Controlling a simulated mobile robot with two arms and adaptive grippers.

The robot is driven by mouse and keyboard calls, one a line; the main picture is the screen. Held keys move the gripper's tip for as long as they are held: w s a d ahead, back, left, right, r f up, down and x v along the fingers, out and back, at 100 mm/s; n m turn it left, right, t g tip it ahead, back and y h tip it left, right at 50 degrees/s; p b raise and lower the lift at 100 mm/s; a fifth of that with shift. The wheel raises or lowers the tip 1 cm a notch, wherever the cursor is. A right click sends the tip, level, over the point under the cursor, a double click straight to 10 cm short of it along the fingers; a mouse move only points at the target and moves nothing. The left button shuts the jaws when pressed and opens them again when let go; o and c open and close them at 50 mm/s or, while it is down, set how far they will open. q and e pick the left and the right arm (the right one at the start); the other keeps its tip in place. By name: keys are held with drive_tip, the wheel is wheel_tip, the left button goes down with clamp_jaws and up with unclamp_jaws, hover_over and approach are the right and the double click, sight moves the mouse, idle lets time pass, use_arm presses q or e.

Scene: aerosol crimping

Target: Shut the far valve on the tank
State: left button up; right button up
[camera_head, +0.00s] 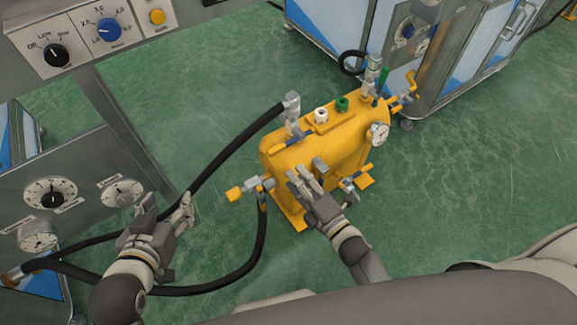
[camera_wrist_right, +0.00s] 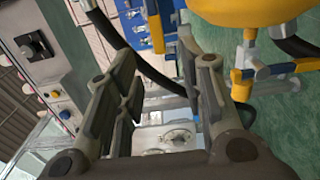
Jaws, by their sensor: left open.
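The yellow tank (camera_head: 335,155) stands on the floor in the middle of the head view. At its far right end is a fitting with a yellow handle (camera_head: 413,85); a second yellow-handled valve (camera_head: 237,193) is at its near left end. Whether either is open or closed cannot be told. My right gripper (camera_head: 303,183) is open and empty, overlapping the tank's near side in the picture; contact is unclear. The wrist view shows its spread fingers (camera_wrist_right: 168,85), with a yellow and blue valve (camera_wrist_right: 247,68) to their right. My left gripper (camera_head: 168,203) is open and empty, left of the tank.
Black hoses (camera_head: 232,147) run from the tank's left side toward the grey panel (camera_head: 75,170) with gauges. A control box (camera_head: 90,30) with knobs is at top left. A blue and white cabinet (camera_head: 345,25) stands behind the tank. The green floor right of the tank is clear.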

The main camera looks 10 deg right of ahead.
drive_tip(key=shift+v, duration=1)
